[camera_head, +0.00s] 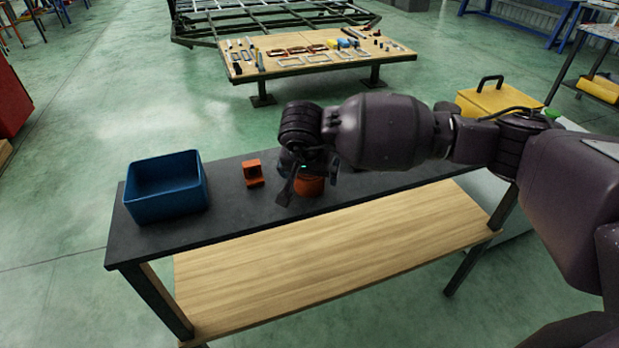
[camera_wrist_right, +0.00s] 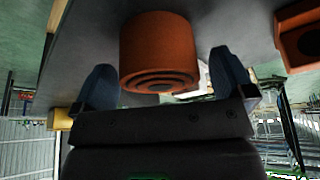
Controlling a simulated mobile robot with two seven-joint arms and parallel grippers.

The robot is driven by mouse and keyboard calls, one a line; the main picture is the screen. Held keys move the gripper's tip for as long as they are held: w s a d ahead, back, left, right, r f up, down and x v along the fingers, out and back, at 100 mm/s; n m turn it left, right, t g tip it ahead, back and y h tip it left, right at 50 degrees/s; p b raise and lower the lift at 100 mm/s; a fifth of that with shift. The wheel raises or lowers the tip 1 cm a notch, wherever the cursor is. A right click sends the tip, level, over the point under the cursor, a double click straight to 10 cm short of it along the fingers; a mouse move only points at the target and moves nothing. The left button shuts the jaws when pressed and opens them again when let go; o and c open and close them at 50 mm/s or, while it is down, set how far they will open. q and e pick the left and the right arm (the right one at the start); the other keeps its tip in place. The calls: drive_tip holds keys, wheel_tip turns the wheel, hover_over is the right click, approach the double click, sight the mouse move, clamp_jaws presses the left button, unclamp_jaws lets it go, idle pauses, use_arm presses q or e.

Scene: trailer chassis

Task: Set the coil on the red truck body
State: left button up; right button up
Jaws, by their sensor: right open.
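The coil (camera_head: 309,186) is an orange cylinder on the dark tabletop, partly hidden by my right gripper (camera_head: 308,183). In the right wrist view the coil (camera_wrist_right: 158,48) shows a ringed end and lies between the two open fingers, with a gap visible at least on the left. A small red-orange block (camera_head: 253,173) with a dark round opening stands left of the coil. It also shows at the right edge of the wrist view (camera_wrist_right: 302,40). I cannot tell which thing is the red truck body. My left gripper is not in view.
The dark-topped table (camera_head: 232,224) has a wooden lower shelf (camera_head: 320,262). A blue bin (camera_head: 166,188) stands at its left end. A yellow box (camera_head: 492,101) is at the right, behind my arm. A wooden table (camera_head: 330,62) with several small parts stands farther back.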

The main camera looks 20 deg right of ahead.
drive_tip(key=shift+f, duration=0.2)
drive_tip(key=c, duration=1.2)
drive_tip(key=shift+o, duration=0.2)
drive_tip(key=shift+r, duration=0.1)
